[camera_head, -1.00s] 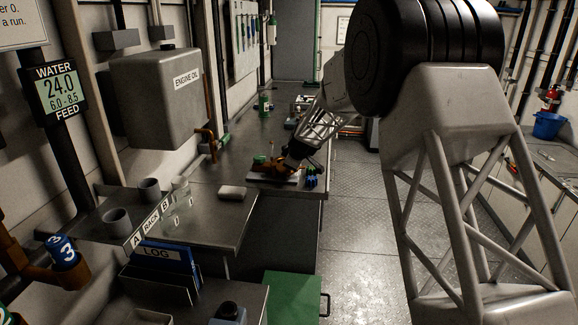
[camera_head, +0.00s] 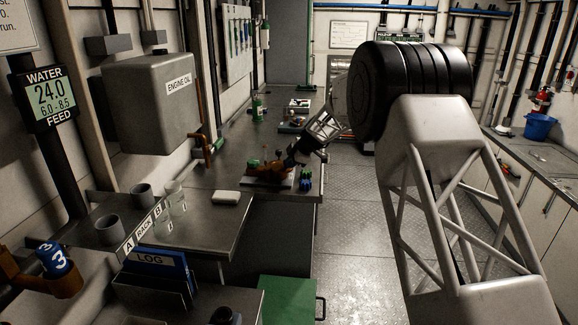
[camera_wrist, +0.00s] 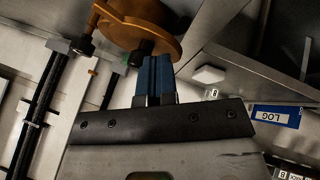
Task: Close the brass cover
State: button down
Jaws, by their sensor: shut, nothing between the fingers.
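The brass cover (camera_wrist: 155,35) shows in the wrist view as a round, orange-brown part at the top, with a dark knob at its near edge. In the head view the brass fitting (camera_head: 266,173) sits on a pale base plate on the bench; how far its cover stands open is too small to tell. My gripper (camera_wrist: 154,62) is shut and empty, its blue fingertips right by the dark knob; I cannot tell whether they touch. In the head view my gripper (camera_head: 291,162) is just right of the brass fitting, reaching down from the upper right.
Small blue and green items (camera_head: 305,180) stand right of the fitting near the bench edge. A white block (camera_head: 226,197) lies in front. The engine oil tank (camera_head: 160,103) hangs at left, and a green bottle (camera_head: 257,108) stands behind. The floor at right is clear.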

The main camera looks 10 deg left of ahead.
aim_at(282, 162)
jog(key=w+n+g, duration=0.1)
jog(key=w+n, duration=0.1)
jog(key=shift+w+n+g, duration=0.15)
jog(key=shift+n+g, duration=0.15)
jog(key=shift+w+a, duration=0.3)
jog(key=shift+w, duration=0.5)
jog(key=shift+w+a, duration=0.25)
jog(key=shift+w, duration=0.5)
jog(key=shift+w+a+r, duration=0.1)
jog(key=shift+w+a, duration=0.05)
jog(key=shift+w, duration=0.1)
jog(key=shift+w+r, duration=0.1)
jog(key=s+d+r, duration=0.1)
jog(key=d+r, duration=0.7)
jog(key=d, duration=0.1)
jog(key=shift+d, duration=0.2)
